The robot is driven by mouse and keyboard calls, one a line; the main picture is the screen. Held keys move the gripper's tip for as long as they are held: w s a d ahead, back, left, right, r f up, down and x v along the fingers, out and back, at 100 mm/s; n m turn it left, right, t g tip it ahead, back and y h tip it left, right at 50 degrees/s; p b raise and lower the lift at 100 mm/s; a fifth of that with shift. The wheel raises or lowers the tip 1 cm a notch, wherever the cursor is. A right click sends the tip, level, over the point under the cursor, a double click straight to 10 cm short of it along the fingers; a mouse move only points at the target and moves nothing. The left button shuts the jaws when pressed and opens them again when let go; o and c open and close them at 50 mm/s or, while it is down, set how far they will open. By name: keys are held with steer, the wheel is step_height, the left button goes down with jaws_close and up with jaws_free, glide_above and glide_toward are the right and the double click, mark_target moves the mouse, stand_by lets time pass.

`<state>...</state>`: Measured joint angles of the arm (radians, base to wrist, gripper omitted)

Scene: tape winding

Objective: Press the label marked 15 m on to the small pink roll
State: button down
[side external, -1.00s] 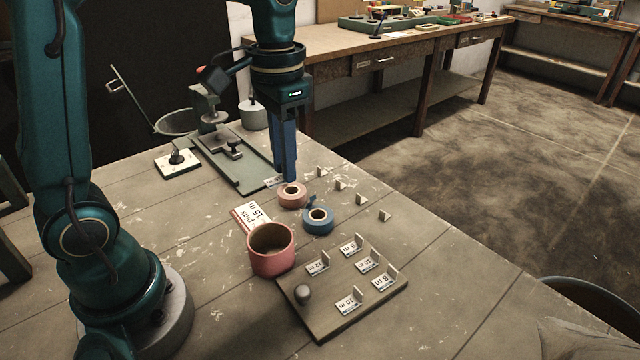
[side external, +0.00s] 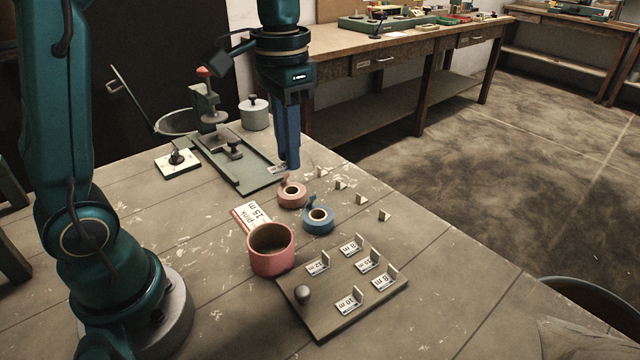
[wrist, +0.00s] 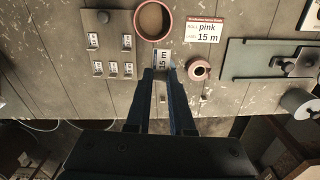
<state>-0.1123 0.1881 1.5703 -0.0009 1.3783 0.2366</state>
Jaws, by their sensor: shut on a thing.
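My gripper (side external: 291,165) is shut on a small white label (side external: 278,169), held up above the table behind the small pink roll. In the wrist view the label (wrist: 162,61) reads 15 m and sticks out past the fingertips (wrist: 160,72). The small pink roll (side external: 293,203) lies flat on the table, apart from the label; in the wrist view it (wrist: 189,69) is just right of the fingertips. A card (side external: 252,215) reading pink, 15 m lies near it. No label shows on the roll.
A blue roll (side external: 318,229) sits beside the pink roll, and a pink cup (side external: 271,258) stands in front. A wooden board (side external: 325,326) holds several labels and a knob. Several small wooden pegs (side external: 361,199) line the right. A grey-green fixture (side external: 250,184) lies behind left.

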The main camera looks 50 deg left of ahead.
steer(key=w+a+f, duration=0.2)
steer(key=w+a, duration=0.1)
steer(key=w, duration=0.2)
steer(key=n, duration=0.1)
glide_toward(300, 189)
steer(key=shift+f, duration=2.95)
steer(key=shift+s+f, duration=0.1)
steer(key=shift+f, duration=0.35)
steer(key=shift+c, duration=1.5)
jaws_free()
steer(key=shift+r, duration=0.1)
steer(key=shift+r, duration=0.1)
steer(key=shift+r, duration=2.9)
steer(key=shift+d, duration=0.1)
